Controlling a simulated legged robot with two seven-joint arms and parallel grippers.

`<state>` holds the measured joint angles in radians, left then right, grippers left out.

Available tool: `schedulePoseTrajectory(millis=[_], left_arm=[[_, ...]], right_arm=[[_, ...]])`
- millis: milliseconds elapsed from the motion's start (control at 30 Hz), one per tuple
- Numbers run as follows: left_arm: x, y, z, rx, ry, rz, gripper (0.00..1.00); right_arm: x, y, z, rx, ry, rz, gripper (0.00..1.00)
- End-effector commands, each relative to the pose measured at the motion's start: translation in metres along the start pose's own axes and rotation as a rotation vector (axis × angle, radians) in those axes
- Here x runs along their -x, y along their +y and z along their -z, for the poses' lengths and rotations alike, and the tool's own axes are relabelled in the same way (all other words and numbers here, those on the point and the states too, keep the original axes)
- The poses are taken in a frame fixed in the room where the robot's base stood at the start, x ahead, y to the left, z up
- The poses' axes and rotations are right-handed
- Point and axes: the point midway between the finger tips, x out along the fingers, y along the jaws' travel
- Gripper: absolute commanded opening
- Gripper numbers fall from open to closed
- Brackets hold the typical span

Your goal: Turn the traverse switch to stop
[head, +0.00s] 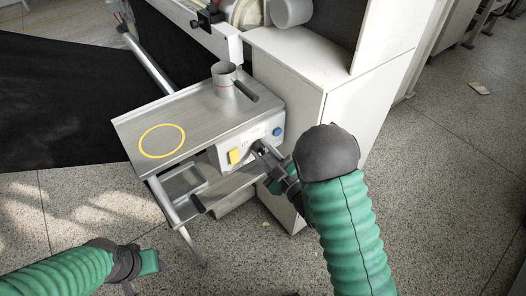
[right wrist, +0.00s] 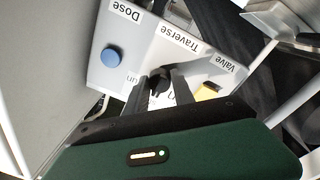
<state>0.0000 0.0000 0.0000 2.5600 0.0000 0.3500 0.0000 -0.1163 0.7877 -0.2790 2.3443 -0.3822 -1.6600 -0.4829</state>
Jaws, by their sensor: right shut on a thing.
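The control panel (head: 243,147) is on the front of the metal table unit. In the right wrist view the panel (right wrist: 140,50) appears upside down, with labels Dose, Traverse and Valve. The black traverse switch (right wrist: 160,80) sits under the Traverse label, between a blue button (right wrist: 113,54) and a yellow switch (right wrist: 207,92). My right gripper (head: 262,152) reaches the panel and is shut on the traverse switch, its fingers on either side of the knob. The switch's exact angle is partly hidden by the fingers. My left gripper (head: 146,262) is low at the left, away from the panel; its jaws are unclear.
A metal cup (head: 224,82) stands at the back of the metal tabletop (head: 190,110), which has a yellow ring (head: 162,140) marked on it. A white cabinet (head: 340,110) stands right behind the panel. An open shelf lies below the tabletop. The floor at right is mostly clear.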

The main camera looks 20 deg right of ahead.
Motion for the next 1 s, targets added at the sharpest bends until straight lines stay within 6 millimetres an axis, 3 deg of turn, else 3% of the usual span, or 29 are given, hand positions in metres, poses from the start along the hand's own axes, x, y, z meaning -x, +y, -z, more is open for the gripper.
schedulePoseTrajectory(millis=[233,267,400,767,867,1000], left_arm=[[0.0,0.0,0.0,0.0,0.0,0.0,0.46],[0.0,0.0,0.0,0.0,0.0,0.0,0.46],[0.0,0.0,0.0,0.0,0.0,0.0,0.46],[0.001,0.0,0.0,0.0,0.0,0.0,0.46],[0.004,0.0,0.001,0.0,0.0,0.0,0.46],[0.009,0.0,0.002,0.0,0.0,0.0,0.46]], right_arm=[[0.001,-0.003,-0.001,-0.003,-0.005,0.007,0.0],[0.001,-0.003,-0.001,-0.003,-0.005,0.007,0.33],[0.001,-0.002,-0.001,-0.003,-0.004,0.005,0.51],[0.004,-0.001,0.0,-0.003,-0.002,0.003,0.52],[0.018,0.0,0.0,-0.004,-0.005,0.003,0.52],[0.056,0.0,-0.001,-0.005,-0.01,0.004,0.52]])
